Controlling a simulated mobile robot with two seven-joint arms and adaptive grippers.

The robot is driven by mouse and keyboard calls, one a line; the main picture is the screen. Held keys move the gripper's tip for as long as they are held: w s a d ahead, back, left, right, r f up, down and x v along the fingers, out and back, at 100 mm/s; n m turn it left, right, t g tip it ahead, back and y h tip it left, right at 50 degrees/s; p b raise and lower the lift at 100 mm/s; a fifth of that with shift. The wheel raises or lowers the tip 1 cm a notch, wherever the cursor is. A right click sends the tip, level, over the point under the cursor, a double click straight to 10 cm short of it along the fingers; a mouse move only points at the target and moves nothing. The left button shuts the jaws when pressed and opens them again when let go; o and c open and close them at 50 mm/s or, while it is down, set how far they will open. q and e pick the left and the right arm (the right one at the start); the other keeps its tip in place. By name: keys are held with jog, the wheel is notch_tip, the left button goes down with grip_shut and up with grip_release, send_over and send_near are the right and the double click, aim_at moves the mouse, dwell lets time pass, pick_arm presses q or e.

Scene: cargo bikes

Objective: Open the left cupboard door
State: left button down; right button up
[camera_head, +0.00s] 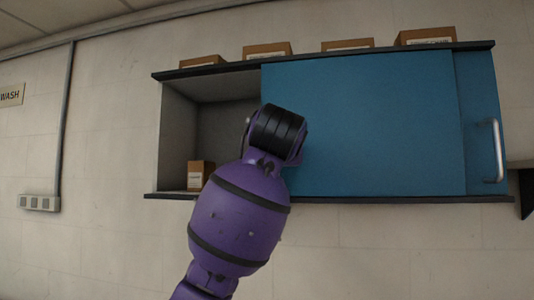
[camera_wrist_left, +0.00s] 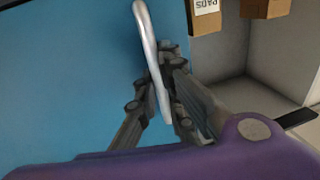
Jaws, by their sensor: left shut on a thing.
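The wall cupboard (camera_head: 330,199) has two blue sliding doors. The left door (camera_head: 370,125) stands well to the right, overlapping most of the right door (camera_head: 478,110), and the left compartment (camera_head: 230,120) is open to view. In the left wrist view the left door's silver bar handle (camera_wrist_left: 146,30) runs between the fingers of my left gripper (camera_wrist_left: 158,80), which is shut on it, against the blue door panel (camera_wrist_left: 70,80). In the head view my purple left arm hides this gripper and handle. My right gripper is in neither view.
A small labelled box (camera_head: 200,175) stands in the open left compartment. Several cardboard boxes (camera_head: 268,51) sit on the cupboard's top. The right door's handle (camera_head: 497,150) is at the far right. A socket strip (camera_head: 38,203) is on the left wall.

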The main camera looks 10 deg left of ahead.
pick_arm(q)
jog(key=c, duration=2.1)
grip_release()
jog(key=s, duration=0.4)
jog(key=s+d, duration=0.1)
jog(key=s, duration=0.7)
jog(key=shift+d, duration=0.2)
